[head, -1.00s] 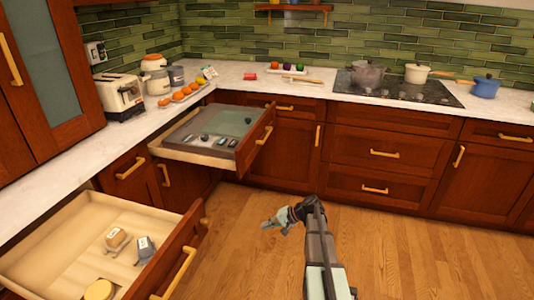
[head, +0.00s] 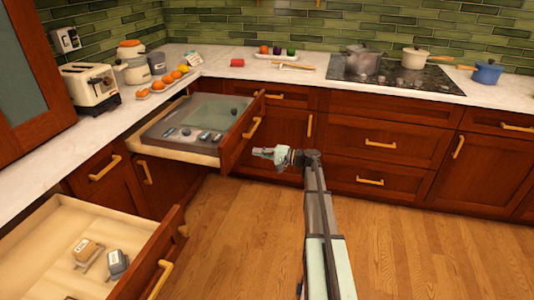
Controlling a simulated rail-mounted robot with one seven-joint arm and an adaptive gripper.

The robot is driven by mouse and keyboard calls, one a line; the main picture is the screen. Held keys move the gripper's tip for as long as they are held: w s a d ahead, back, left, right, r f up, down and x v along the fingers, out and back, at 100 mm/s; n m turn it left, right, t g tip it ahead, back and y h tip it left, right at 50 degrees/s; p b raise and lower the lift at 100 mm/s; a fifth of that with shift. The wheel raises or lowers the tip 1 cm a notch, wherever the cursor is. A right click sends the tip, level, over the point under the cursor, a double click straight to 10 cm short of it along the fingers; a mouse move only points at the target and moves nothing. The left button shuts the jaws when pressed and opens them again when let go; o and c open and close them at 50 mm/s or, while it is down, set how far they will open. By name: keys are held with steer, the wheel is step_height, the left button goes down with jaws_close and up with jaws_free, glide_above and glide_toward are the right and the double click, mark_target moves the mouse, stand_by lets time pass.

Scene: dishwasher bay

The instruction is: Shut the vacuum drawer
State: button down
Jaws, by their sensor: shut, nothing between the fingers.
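The vacuum drawer (head: 147,148) stands pulled out from under the left counter, near the corner. It holds a grey unit with a pale glass-like panel (head: 212,112) and several small dark items at its near side. Its red-brown front (head: 235,149) has a gold bar handle (head: 252,128). My gripper (head: 260,153) is shut and empty, in front of the drawer front and a little below the handle in the picture. It points left toward the front. I cannot tell whether it touches it.
A second open drawer (head: 40,250) at the lower left holds two small items, and its front (head: 150,255) juts into the floor space. Closed cabinets (head: 380,160) line the back under the cooktop (head: 395,73). The wood floor (head: 240,240) is clear.

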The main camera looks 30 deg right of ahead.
mark_target(234, 148)
steer(key=x, duration=0.8)
steer(key=shift+p, duration=0.35)
